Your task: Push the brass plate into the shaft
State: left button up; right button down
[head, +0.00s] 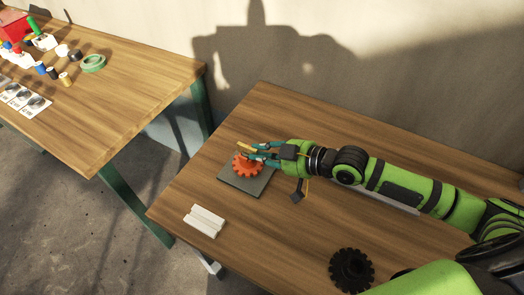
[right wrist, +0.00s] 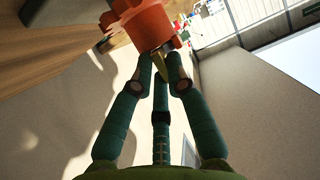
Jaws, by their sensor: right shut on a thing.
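The brass plate (head: 243,146) is a small yellow strip at the tips of my right gripper (head: 260,151). It also shows as a thin yellow piece between the fingertips in the right wrist view (right wrist: 159,66). My right gripper is shut on it, beside and partly over an orange gear (head: 246,168). The gear sits on a dark square base (head: 240,185) on the table. In the right wrist view the gear (right wrist: 147,22) is just beyond the fingertips. I cannot make out the shaft or whether the plate touches it. My left gripper is not in view.
White bars (head: 204,220) lie near the table's left edge. A black gear (head: 351,270) lies at the front. The wooden table (head: 270,225) is clear between them. A second table (head: 130,95) at the left carries several small parts and a green ring (head: 92,63).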

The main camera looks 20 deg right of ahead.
jog(key=shift+f, duration=0.1)
jog(key=c, duration=1.1)
grip_release()
jog(key=shift+c, duration=0.2)
jog(key=v, duration=0.7)
jog(key=shift+s+d, duration=0.15)
